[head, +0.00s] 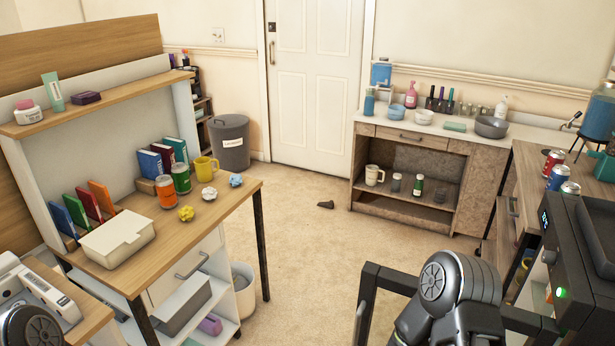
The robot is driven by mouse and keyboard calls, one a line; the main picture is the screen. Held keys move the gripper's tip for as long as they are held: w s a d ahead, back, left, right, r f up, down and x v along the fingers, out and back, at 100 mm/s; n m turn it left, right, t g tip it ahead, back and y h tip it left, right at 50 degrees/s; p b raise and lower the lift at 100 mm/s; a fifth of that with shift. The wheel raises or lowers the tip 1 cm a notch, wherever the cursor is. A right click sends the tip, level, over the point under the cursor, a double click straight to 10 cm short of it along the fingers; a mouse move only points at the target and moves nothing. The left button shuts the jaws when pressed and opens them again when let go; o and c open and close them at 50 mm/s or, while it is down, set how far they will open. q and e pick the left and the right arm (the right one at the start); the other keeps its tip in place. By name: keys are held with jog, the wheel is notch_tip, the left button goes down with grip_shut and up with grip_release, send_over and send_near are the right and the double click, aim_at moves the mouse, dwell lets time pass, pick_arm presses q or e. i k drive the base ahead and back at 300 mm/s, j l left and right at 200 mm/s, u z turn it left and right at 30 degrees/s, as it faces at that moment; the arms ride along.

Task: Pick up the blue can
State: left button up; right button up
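A blue can (558,178) stands upright on the wooden counter at the right. A red can (552,163) stands just behind it. Another can (569,190), with a pale top, stands just in front of it and partly behind a black machine. My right arm shows at the bottom right, below and to the left of the cans, well apart from them. Only a small part of my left arm shows at the bottom left corner. Neither gripper's fingers can be seen.
A black machine (585,235) with a green light stands close in front of the cans. A blue-filled dispenser (600,112) stands behind them. A wooden desk (225,203) with cups and crumpled paper is at the left. The middle floor (305,260) is mostly clear.

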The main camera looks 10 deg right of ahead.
aim_at(560, 174)
jog(key=l+z, duration=0.1)
jog(key=z, duration=0.3)
jog(key=l+z, duration=0.1)
jog(key=z, duration=0.35)
jog(key=l+z, duration=0.1)
jog(key=z, duration=0.3)
